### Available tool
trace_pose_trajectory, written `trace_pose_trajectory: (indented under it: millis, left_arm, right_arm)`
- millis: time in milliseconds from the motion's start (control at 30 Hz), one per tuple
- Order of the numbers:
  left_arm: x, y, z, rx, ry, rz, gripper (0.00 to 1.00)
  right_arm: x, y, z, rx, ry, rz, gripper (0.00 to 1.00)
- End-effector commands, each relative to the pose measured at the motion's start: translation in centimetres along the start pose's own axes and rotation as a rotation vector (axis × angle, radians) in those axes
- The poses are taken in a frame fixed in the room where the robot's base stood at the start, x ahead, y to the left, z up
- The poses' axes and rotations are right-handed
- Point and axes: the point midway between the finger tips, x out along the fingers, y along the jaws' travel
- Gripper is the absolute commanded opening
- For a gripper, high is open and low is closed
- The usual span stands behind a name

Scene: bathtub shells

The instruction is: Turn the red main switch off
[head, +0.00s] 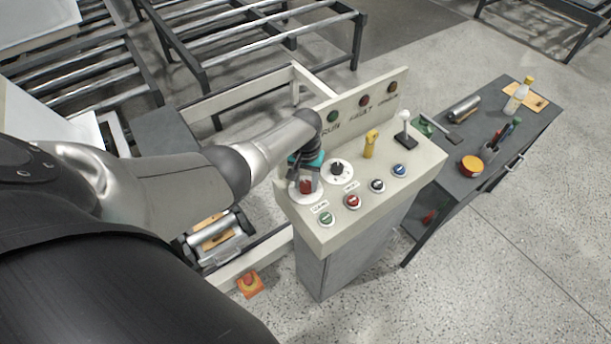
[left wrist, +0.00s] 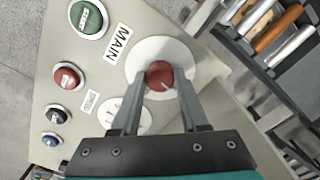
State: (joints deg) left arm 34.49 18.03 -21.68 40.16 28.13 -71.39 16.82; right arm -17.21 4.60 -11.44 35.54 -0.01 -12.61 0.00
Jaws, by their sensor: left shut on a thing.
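My left gripper (left wrist: 158,88) is shut on the red knob, one finger on each side. A pale line on the knob shows between the fingers. In the head view, the red switch (head: 306,186) is at the left end of the cream control panel (head: 400,190), partly hidden by my left gripper (head: 305,172) above it. My right gripper is not in view.
The panel also carries a black dial (head: 337,168), green (head: 326,218) and red (head: 353,201) buttons, a yellow switch (head: 371,143) and a white-knobbed lever (head: 404,125). An upright lamp board (head: 365,100) stands behind. A dark workbench (head: 500,135) is at the right.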

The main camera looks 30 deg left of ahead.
Motion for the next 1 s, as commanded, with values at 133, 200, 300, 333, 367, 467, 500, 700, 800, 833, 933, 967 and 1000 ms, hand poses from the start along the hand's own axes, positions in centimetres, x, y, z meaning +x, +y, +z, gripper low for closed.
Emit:
trace_pose_trajectory:
  millis: [133, 200, 300, 333, 367, 467, 500, 700, 800, 833, 933, 967, 1000]
  left_arm:
    - [-0.19, 0.15, -0.12, -0.092, 0.002, 0.003, 0.00]
    - [-0.19, 0.12, -0.13, -0.125, 0.003, 0.002, 0.00]
    - [-0.17, 0.08, -0.15, -0.164, 0.003, 0.002, 0.00]
    - [-0.16, 0.08, -0.15, -0.173, 0.003, 0.002, 0.00]
    - [-0.15, 0.09, -0.15, -0.181, 0.003, 0.002, 0.00]
    - [-0.14, 0.11, -0.17, -0.201, 0.004, 0.002, 0.00]
    - [-0.14, 0.10, -0.18, -0.206, 0.005, 0.002, 0.00]
    - [-0.13, 0.08, -0.22, -0.217, 0.006, 0.002, 0.00]
    - [-0.13, 0.07, -0.23, -0.217, 0.006, 0.002, 0.00]
    - [-0.14, 0.07, -0.23, -0.217, 0.006, 0.002, 0.00]
    - [-0.14, 0.06, -0.24, -0.217, 0.006, 0.002, 0.00]
    - [-0.15, 0.06, -0.24, -0.217, 0.006, 0.002, 0.00]
    - [-0.15, 0.05, -0.25, -0.217, 0.006, 0.002, 0.47]
  right_arm:
    - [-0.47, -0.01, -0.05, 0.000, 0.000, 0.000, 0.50]
    - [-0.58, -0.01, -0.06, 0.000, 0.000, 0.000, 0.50]
    - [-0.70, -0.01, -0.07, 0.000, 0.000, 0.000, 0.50]
    - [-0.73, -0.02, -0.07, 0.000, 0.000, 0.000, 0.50]
    - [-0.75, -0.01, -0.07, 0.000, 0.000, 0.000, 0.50]
    - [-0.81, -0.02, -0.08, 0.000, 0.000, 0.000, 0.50]
    - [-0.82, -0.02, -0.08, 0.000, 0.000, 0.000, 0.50]
    - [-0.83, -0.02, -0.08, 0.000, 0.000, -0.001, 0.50]
    - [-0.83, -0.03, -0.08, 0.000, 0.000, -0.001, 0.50]
    - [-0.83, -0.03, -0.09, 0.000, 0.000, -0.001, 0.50]
    - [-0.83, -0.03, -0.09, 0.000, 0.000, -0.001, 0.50]
    - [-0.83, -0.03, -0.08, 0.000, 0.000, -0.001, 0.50]
    - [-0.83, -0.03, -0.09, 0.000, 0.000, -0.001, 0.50]
